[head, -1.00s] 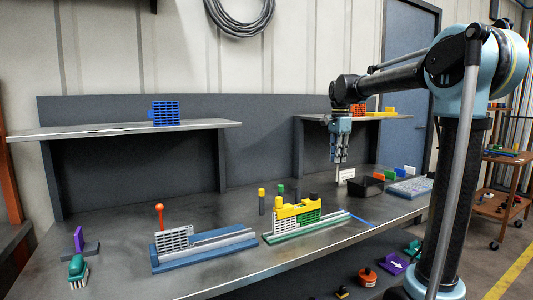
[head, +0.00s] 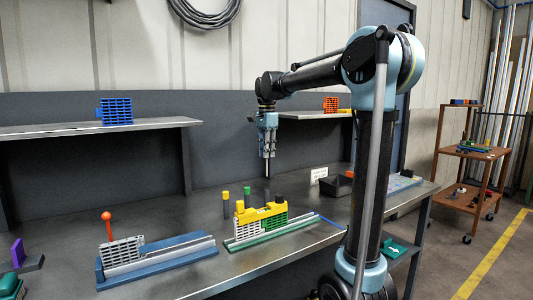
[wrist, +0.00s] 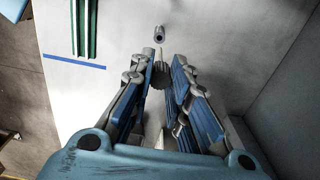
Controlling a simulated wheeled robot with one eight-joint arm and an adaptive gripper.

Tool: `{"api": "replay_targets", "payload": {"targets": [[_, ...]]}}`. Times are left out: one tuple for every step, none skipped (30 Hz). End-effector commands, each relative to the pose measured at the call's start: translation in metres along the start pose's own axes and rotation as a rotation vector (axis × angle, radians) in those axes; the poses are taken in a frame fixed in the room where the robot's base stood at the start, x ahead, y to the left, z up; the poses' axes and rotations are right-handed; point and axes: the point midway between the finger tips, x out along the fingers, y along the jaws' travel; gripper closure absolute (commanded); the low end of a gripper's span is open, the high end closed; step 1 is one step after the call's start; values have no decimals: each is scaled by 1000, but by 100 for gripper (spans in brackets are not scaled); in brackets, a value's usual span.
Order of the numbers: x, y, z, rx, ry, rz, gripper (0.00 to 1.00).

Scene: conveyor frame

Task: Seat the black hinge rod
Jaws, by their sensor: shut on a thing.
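My gripper (head: 267,150) hangs fingers down above the bench, behind the right end of the green-railed fixture (head: 282,231). It is shut on the black hinge rod, a slim piece whose grey lower part (head: 267,171) hangs below the fingers. In the wrist view, a dark ribbed piece (wrist: 157,73) sits between the fingertips of my gripper (wrist: 165,80). Whether the rod's lower end touches anything is unclear.
A yellow-topped post (head: 226,196) and a green-topped post (head: 247,194) stand behind the fixture. In the wrist view, a small grey cylinder (wrist: 159,34) shows beyond the fingertips. A blue fixture (head: 160,262) with an orange-ball lever (head: 106,216) is at left. A black bin (head: 339,186) is at right.

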Motion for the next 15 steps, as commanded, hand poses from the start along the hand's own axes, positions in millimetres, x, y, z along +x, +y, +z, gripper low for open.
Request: {"api": "replay_targets", "payload": {"targets": [[0,0,1,0,0,0,100],[0,0,2,1,0,0,100],[1,-1,2,1,0,0,100],[2,-1,2,1,0,0,100],[3,-1,2,1,0,0,100],[5,-1,2,1,0,0,100],[6,-1,2,1,0,0,100],[8,-1,2,1,0,0,100],[11,-1,2,1,0,0,100],[14,-1,2,1,0,0,100],[17,-1,2,1,0,0,100],[20,-1,2,1,0,0,100],[23,-1,2,1,0,0,100],[25,0,2,1,0,0,100],[29,-1,2,1,0,0,100]]}}
